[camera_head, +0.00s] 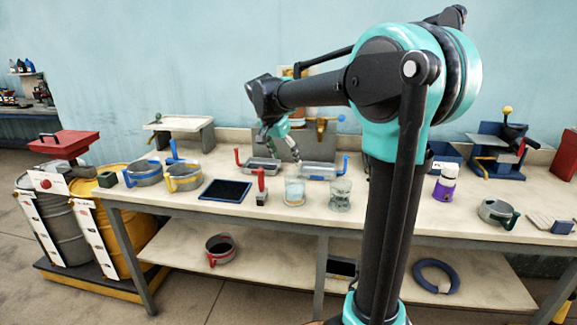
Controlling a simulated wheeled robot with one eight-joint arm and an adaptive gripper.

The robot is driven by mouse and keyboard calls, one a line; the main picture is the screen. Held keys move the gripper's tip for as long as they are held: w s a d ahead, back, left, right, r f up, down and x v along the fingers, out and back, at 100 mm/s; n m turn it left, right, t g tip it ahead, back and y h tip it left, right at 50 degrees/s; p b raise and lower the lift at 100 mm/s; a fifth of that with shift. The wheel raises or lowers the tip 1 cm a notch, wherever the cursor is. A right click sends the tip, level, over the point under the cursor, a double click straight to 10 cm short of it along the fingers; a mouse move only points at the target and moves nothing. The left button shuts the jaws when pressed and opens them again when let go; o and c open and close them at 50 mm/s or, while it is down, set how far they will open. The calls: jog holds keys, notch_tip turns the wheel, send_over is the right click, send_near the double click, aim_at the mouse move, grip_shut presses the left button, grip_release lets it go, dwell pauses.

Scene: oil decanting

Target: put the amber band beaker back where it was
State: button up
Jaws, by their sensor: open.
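Two clear glass beakers stand upright on the bench: a left beaker (294,191) and a right beaker (340,194). Any coloured band on them is too small to tell, so I cannot say which has the amber band. My gripper (295,156) hangs from the arm above and behind the left beaker, pointing down toward the metal trays. It is open, small in this view, and I see nothing held in it.
A yellow-banded metal pot (184,178) and a blue-banded pot (146,173) stand at left. A dark blue-edged pad (225,190) lies beside a red-handled block (261,188). Metal trays (320,171) sit behind the beakers. A purple-white bottle (445,184) stands at right.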

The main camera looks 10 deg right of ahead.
jog(key=s+d+f+n+y, duration=0.1)
jog(key=s+d+f+n, duration=0.1)
jog(key=s+f, duration=0.5)
jog(key=s+d+f+n+t+y, duration=0.1)
jog(key=s+d+f+n, duration=0.2)
jog(key=s+f, duration=0.5)
jog(key=s+d+f+n+y, duration=0.1)
jog(key=s+f+n, duration=0.3)
jog(key=s+f, duration=0.4)
jog(key=s+d, duration=0.1)
jog(key=s, duration=0.3)
jog(key=shift+s+d+f+n, duration=0.15)
jog(key=shift+d+f+n, duration=0.1)
jog(key=shift+d+n, duration=0.1)
